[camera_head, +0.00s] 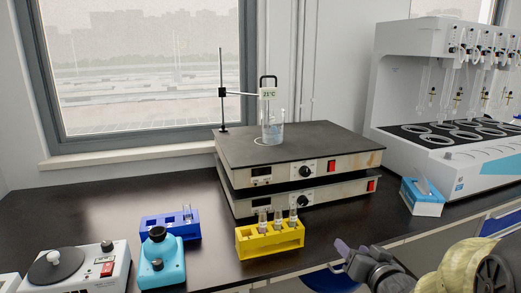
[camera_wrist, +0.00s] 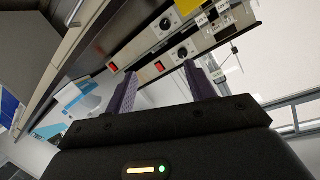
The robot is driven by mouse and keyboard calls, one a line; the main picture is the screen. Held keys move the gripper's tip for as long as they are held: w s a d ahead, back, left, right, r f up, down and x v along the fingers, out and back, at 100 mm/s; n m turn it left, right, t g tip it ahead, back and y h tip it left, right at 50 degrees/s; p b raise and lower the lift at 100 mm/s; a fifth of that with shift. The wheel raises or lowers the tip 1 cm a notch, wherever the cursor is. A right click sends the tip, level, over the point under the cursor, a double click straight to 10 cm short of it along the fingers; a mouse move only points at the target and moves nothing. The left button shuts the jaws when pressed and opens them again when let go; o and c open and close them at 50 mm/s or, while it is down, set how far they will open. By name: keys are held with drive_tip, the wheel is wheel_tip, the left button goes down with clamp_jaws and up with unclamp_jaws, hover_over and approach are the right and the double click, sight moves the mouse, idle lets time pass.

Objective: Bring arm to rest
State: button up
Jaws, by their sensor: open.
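My gripper (camera_head: 339,262) is at the lower right of the head view, in front of the bench's front edge. Its two dark purple fingers are apart and nothing shows between them. In the wrist view my gripper (camera_wrist: 160,69) also shows spread, empty fingers, with the picture tilted. The fingers point toward the bench equipment and appear to touch nothing. My arm runs off the lower right of the head view.
Two stacked hot plates (camera_head: 300,150) carry a beaker (camera_head: 273,132) with a probe on a stand. A yellow rack (camera_head: 270,240) holds vials; a blue rack (camera_head: 170,227) holds one. A turquoise device (camera_head: 161,262), a blue-white box (camera_head: 422,197) and a large white distiller (camera_head: 420,85) stand around.

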drive_tip(key=s+a+f+n+g+h, duration=0.1)
drive_tip(key=s+a+f+g, duration=0.2)
drive_tip(key=s+f+g, duration=0.35)
drive_tip(key=s+a+f+n+g+h, duration=0.1)
drive_tip(key=s+a+f+n+g, duration=0.15)
drive_tip(key=s+f+g, duration=0.45)
wheel_tip(320, 180, up, 28)
drive_tip(key=p, duration=2.8)
drive_tip(key=shift+s+a+m+t, duration=0.35)
drive_tip(key=shift+s+t, duration=0.05)
drive_tip(key=shift+t, duration=0.05)
drive_tip(key=shift+f, duration=0.15)
